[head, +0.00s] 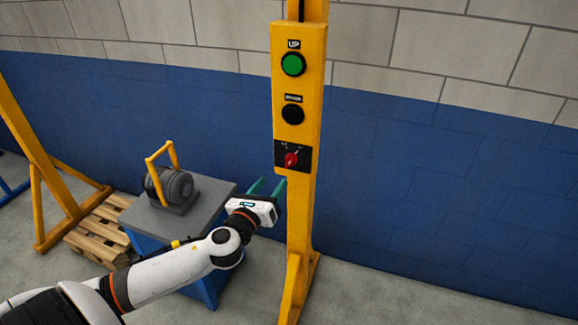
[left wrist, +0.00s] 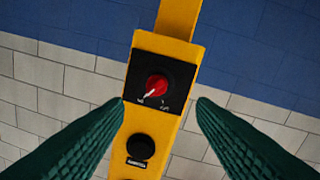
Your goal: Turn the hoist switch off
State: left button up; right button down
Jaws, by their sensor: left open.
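The hoist switch (head: 291,160) is a red rotary knob on a black plate, low on the yellow control box (head: 298,75). In the left wrist view the red knob (left wrist: 157,86) sits near the middle, with its white pointer mark toward the lower left label; the label text is too small to read surely. My left gripper (head: 268,187) is open and empty, just left of and below the switch in the head view. Its two green fingers (left wrist: 160,105) show apart in the left wrist view, not touching the knob. My right gripper is not in view.
Above the switch are a black button (head: 292,113) and a green button (head: 293,64) marked UP. The yellow post (head: 299,230) stands before a blue and grey wall. A grey-topped table (head: 150,218) with a motor (head: 172,187) and a wooden pallet (head: 100,232) are at left.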

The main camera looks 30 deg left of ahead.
aim_at(287, 165)
pick_arm(q)
jog(key=w, duration=0.3)
jog(key=w+p, duration=0.1)
jog(key=w, duration=0.2)
jog(key=w+a, duration=0.1)
jog(key=w, duration=0.2)
jog(key=shift+p, duration=0.3)
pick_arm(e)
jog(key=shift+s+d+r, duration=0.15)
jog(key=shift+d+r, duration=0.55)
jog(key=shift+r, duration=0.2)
pick_arm(q)
jog(key=c, duration=0.9)
jog(key=shift+c, duration=0.3)
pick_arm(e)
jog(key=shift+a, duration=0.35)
